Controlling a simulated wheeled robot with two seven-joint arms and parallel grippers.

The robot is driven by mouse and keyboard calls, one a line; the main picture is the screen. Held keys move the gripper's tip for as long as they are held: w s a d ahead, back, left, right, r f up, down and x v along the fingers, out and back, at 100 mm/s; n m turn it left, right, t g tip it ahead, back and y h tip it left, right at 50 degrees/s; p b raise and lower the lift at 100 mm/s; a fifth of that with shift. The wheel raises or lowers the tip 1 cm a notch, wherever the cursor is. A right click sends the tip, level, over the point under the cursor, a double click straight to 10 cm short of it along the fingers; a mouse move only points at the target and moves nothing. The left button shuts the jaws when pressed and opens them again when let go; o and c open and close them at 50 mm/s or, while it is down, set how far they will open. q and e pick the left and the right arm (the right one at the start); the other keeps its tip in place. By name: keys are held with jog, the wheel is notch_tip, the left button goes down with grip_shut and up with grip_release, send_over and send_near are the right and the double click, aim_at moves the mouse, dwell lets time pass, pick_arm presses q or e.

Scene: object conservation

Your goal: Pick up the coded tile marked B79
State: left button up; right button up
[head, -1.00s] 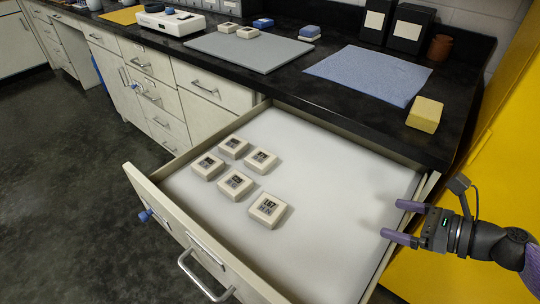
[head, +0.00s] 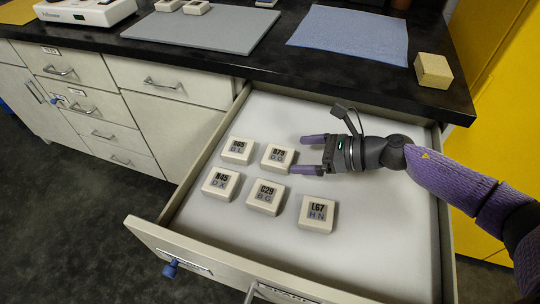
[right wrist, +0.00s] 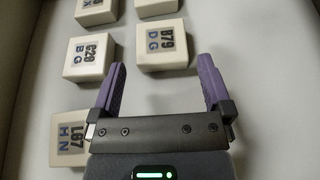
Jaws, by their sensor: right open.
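The coded tile marked B79 (head: 277,157) is a cream block with a grey label, lying in the open drawer in the back row of tiles. In the right wrist view the B79 tile (right wrist: 162,45) lies just beyond my fingertips, ahead of the gap between them. My right gripper (head: 308,154) is open and empty, to the right of the B79 tile, its fingers pointing left at it. It also shows in the right wrist view (right wrist: 162,62). My left gripper is not in view.
Other tiles lie close by: one marked 65 (head: 237,150), one marked 45 (head: 220,182), C29 (head: 265,196) and L67 (head: 317,213). The drawer floor (head: 385,235) is clear on the right. The counter holds a grey mat (head: 205,40), blue cloth (head: 350,38) and yellow block (head: 433,70).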

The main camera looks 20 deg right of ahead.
aim_at(281, 156)
jog(key=x, duration=0.2)
jog(key=b+x, duration=0.1)
jog(key=x, duration=0.2)
jog(key=shift+d+f, duration=0.15)
jog(key=shift+f, duration=0.15)
jog(key=shift+w+a, duration=0.15)
jog(key=shift+a, duration=0.15)
jog(key=c, duration=1.1)
